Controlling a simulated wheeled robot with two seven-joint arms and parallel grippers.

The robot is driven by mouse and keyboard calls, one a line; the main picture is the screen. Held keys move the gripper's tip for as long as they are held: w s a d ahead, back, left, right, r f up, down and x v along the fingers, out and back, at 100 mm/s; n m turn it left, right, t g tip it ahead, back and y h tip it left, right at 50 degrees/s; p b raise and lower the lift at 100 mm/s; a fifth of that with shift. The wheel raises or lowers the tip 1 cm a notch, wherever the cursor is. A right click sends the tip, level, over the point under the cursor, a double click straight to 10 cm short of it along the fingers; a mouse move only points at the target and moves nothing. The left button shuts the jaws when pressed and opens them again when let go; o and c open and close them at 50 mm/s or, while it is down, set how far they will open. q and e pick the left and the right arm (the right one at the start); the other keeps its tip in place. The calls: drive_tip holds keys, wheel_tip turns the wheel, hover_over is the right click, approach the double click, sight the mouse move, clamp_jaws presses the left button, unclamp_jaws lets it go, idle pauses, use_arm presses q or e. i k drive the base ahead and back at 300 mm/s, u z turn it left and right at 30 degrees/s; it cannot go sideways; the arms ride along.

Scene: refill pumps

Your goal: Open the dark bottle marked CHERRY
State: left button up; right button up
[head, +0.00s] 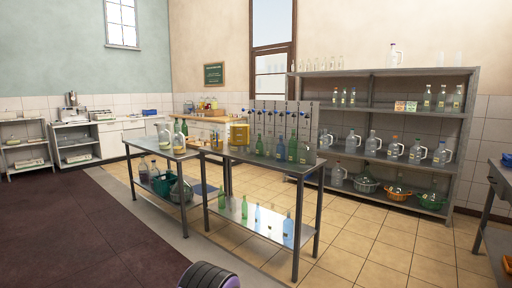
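Several green and dark bottles stand upright in a row on the front metal table (232,153), with one dark green bottle (292,150) near its right end. Their labels are too small to read, so I cannot tell which bottle is marked CHERRY. I cannot tell whether any of their caps are on or off. Neither of my grippers shows in the head view.
A second metal table (150,151) with jugs stands to the left. A large metal shelf (375,107) with jugs, bottles and baskets is behind on the right. The tiled floor (365,245) is clear in front of it. A dark red mat (70,225) covers the left floor.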

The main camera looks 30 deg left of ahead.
sight(184, 127)
drive_tip(key=i, duration=7.6)
drive_tip(key=u, duration=2.3)
drive_tip(key=i, duration=5.2)
drive_tip(key=u, duration=0.05)
